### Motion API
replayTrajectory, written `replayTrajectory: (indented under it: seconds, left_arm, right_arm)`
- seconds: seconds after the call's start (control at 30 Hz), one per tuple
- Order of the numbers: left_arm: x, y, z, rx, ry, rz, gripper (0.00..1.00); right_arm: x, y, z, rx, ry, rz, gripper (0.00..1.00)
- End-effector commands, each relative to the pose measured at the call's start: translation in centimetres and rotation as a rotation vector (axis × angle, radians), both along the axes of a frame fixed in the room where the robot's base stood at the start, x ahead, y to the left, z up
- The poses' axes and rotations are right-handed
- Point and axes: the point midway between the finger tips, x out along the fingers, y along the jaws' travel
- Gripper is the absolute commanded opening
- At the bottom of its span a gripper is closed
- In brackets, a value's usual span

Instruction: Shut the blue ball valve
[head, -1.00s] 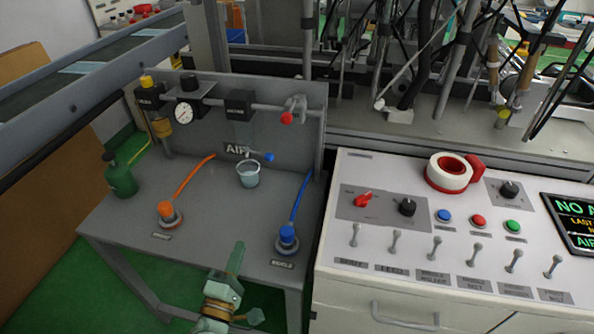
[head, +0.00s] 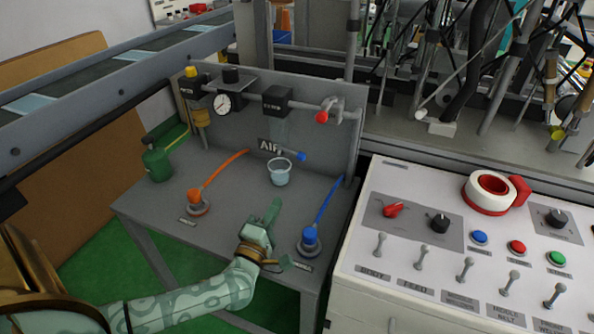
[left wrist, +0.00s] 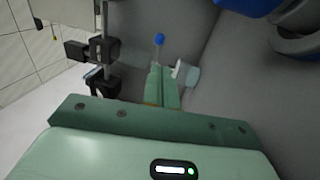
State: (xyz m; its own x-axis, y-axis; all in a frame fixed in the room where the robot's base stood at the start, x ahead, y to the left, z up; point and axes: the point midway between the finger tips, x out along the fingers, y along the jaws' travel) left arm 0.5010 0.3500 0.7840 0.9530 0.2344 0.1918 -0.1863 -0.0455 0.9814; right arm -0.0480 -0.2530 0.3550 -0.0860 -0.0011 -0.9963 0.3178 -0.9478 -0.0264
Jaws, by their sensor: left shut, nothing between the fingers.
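The blue ball valve shows as a small lever with a blue knob (head: 301,156) on the grey bench's back panel, just right of the AIR label. In the left wrist view its blue knob (left wrist: 159,39) is beyond my fingertips. My left gripper (head: 275,203) is shut and empty over the front of the bench, short of the valve and apart from it. Its shut fingers also show in the left wrist view (left wrist: 161,72). The valve's body is too small to make out. My right gripper is not in view.
A clear cup (head: 280,173) stands just below the valve. A blue hose fitting (head: 310,238) is right of my gripper, an orange one (head: 196,200) left. A red-knobbed valve (head: 322,117) is above. A white control panel (head: 375,243) stands at right.

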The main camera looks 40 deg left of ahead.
Motion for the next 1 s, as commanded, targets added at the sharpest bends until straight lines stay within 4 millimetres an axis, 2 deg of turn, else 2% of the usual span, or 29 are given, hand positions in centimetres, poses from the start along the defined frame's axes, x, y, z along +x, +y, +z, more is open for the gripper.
replayTrajectory:
  seconds: [0.3,0.5,0.7,1.0]
  left_arm:
    - [6.8,1.7,1.1,0.000,0.000,0.001,0.00]
    - [10.3,2.5,1.7,0.000,0.001,0.000,0.00]
    - [12.1,3.0,2.3,0.001,0.001,0.000,0.00]
    - [12.4,3.1,2.5,0.001,0.000,0.000,0.00]
  right_arm:
    - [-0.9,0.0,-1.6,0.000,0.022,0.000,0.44]
    - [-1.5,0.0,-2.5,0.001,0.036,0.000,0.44]
    - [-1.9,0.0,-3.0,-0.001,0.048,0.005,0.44]
    - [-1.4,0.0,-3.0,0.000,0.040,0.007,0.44]
